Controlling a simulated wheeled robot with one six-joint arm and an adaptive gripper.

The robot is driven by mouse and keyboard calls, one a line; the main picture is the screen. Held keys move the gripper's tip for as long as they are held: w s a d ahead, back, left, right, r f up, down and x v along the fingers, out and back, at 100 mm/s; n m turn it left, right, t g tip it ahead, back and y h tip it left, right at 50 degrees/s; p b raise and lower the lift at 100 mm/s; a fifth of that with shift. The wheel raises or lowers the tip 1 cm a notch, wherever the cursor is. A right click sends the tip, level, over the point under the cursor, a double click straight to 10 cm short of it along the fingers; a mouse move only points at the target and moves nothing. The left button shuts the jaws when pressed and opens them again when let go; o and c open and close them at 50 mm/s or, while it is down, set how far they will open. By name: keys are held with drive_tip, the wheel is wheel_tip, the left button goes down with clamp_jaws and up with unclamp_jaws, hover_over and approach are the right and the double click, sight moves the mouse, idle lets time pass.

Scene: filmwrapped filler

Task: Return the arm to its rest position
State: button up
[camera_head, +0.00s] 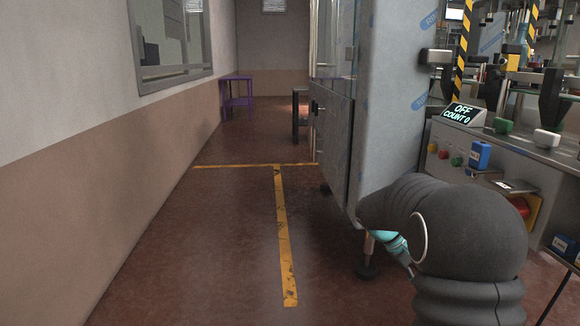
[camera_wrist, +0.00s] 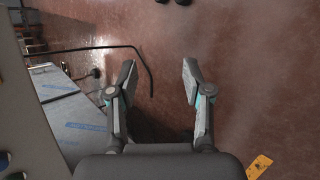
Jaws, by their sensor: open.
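In the wrist view my gripper (camera_wrist: 158,80) is open. In the head view my dark arm (camera_head: 465,235) is bent at the lower right, in front of the wrapped machine. A small teal and grey part of the gripper's end (camera_head: 393,243) shows beneath the arm near the machine's foot. The fingertips are hidden in that view.
A film-wrapped grey machine (camera_head: 392,90) stands close to my arm. A counter with an "OFF COUNT 0" display (camera_head: 463,115), buttons and a blue box (camera_head: 479,155) is at right. Yellow floor tape (camera_head: 282,230) crosses the open aisle. A purple table (camera_head: 237,92) stands far back.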

drive_tip(key=s+a+r+t+y, duration=0.2)
drive_tip(key=s+a, duration=0.4)
drive_tip(key=s, duration=0.3)
drive_tip(key=s+a+r+m+t+y, duration=0.1)
drive_tip(key=s+a+r+t+y, duration=0.1)
drive_tip(key=s+a, duration=0.4)
drive_tip(key=s+a+r+t+y, duration=0.2)
drive_tip(key=s+a, duration=0.4)
drive_tip(key=s, duration=0.6)
drive_tip(key=shift+r+m+t+y, duration=0.35)
drive_tip(key=shift+t+y, duration=0.45)
drive_tip(key=shift+y, duration=0.5)
